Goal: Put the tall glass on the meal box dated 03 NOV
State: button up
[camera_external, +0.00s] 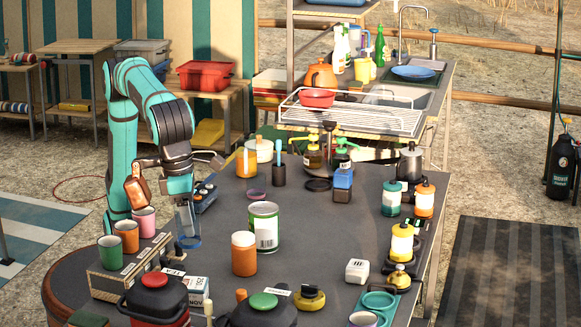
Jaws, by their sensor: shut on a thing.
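My gripper (184,207) points down over the left part of the dark table, below my teal arm. It is shut on the tall glass (188,238), a clear, bluish, upright tumbler. I cannot tell whether the glass base touches the table. A white box with "NOV" printed on it (198,291) is near the front left, below the glass in the picture. Its day number is too small to read, and the black pot with a red lid partly hides it.
A rack (108,284) with pink, orange and green cups stands left of the box. The red-lidded pot (155,296) is in front. A large can (263,228) and an orange jar (244,254) stand right of the glass. The table's middle right is fairly clear.

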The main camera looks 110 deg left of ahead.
jog(key=shift+f, duration=4.65)
jog(key=shift+f, duration=0.15)
jog(key=o, duration=1)
jog(key=r, duration=0.4)
jog(key=s+r, duration=0.1)
jog(key=r, duration=0.7)
jog(key=shift+s+d+r, duration=0.1)
jog(key=shift+s+d, duration=0.05)
jog(key=shift+d, duration=0.15)
